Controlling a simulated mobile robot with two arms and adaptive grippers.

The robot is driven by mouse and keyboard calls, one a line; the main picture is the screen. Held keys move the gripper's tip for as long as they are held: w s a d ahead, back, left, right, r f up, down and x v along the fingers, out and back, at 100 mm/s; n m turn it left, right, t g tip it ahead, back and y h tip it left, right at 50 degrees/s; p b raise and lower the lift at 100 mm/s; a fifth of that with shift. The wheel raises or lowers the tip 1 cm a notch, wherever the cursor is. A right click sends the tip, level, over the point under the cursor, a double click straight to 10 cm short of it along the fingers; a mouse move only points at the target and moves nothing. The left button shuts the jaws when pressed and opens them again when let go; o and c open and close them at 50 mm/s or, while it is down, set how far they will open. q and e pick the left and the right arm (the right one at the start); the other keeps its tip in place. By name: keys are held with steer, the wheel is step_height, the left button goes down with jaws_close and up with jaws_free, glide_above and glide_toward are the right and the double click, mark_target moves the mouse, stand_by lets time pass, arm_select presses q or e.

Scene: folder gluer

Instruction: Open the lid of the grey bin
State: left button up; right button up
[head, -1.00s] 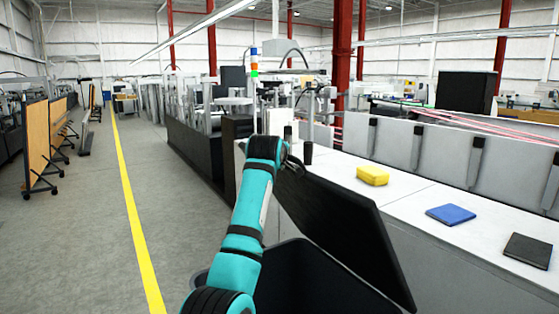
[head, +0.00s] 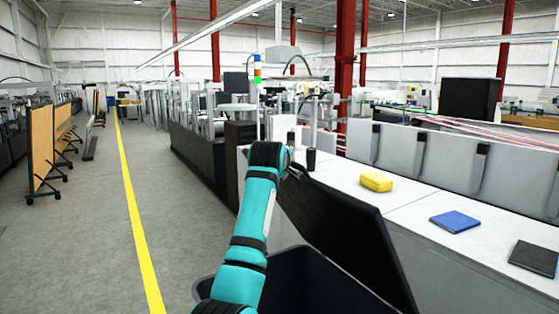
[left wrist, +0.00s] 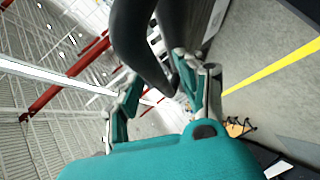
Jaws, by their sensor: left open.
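The grey bin (head: 290,262) looks dark and stands at the bottom of the head view, partly hidden by my left arm. Its lid (head: 345,225) is raised and steeply tilted, beside the white counter, with the bin's inside showing below it. My left gripper (head: 297,168) is at the lid's upper far end, mostly hidden behind my wrist. In the left wrist view my left gripper (left wrist: 165,95) has its fingers apart. A dark curved edge, likely the lid's, reaches down between them; I cannot tell whether they touch it. My right gripper is not in view.
The white counter (head: 405,200) runs along the right. On it are a yellow box (head: 376,182), a blue folded item (head: 455,221), a dark flat item (head: 533,257) and a black cylinder (head: 311,159). Clear floor with a yellow line (head: 133,215) lies to the left.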

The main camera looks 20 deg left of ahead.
arm_select(q)
steer(key=v, duration=1.1)
steer(key=shift+s+r, duration=0.1)
